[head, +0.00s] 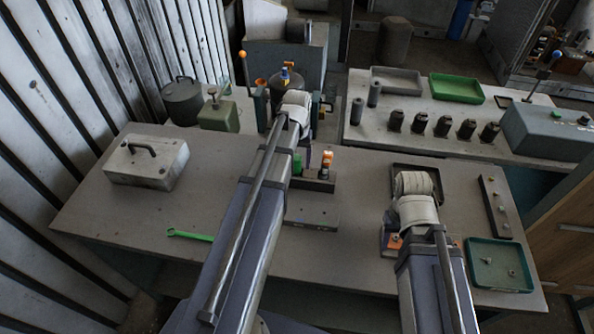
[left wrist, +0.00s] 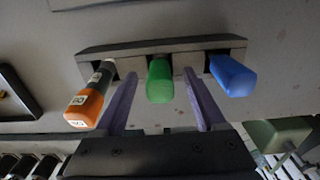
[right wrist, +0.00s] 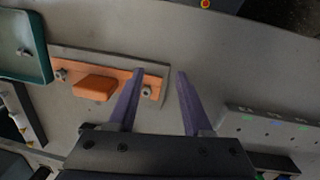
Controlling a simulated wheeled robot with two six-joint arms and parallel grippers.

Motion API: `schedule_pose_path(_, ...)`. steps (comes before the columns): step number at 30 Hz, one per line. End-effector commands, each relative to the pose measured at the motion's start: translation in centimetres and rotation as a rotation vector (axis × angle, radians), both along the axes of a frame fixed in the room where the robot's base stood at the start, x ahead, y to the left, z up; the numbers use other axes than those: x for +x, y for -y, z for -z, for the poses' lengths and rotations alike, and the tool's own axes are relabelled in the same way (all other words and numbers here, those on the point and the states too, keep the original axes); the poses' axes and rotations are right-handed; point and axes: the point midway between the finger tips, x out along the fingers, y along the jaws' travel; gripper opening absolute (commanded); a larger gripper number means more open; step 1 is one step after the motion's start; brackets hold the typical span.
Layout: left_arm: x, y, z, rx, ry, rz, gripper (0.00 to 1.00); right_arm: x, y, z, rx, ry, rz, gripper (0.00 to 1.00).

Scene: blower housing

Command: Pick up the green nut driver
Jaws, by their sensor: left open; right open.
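The green nut driver (left wrist: 160,80) stands in a dark rack (left wrist: 130,52), between an orange-handled driver (left wrist: 90,97) and a blue-handled driver (left wrist: 232,75). In the head view the green handle (head: 297,166) shows just right of my left arm. My left gripper (left wrist: 160,72) is open, with one finger on each side of the green handle. A gap shows on both sides; the finger depth relative to the handle is hard to tell. My right gripper (right wrist: 160,72) is open and empty, beside an orange plate (right wrist: 120,76) with a raised block.
A green wrench (head: 190,235) and a grey box with a handle (head: 147,160) lie left on the table. A flat grey block (head: 312,217) lies in front of the rack. A green tray (head: 499,265) is at the right.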

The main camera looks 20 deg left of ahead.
Motion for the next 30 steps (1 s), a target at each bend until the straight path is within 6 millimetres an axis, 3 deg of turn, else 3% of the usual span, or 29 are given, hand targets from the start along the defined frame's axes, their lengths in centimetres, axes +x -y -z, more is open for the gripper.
schedule_pose_path(1,0.1,0.0,1.4,0.0,0.0,0.0,0.72,0.0,0.0,1.4,0.0,0.0,0.0,0.5)
schedule_pose_path(4,0.0,0.0,2.3,0.0,0.0,0.0,0.72,0.0,0.0,2.3,0.0,0.0,0.001,0.5)
schedule_pose_path(13,0.0,0.0,2.3,0.0,0.0,0.0,0.72,0.0,0.0,2.3,0.0,0.0,0.001,0.5)
schedule_pose_path(30,0.0,0.0,2.3,0.0,0.0,0.0,0.1,0.0,0.0,2.3,0.0,0.0,0.001,0.5)
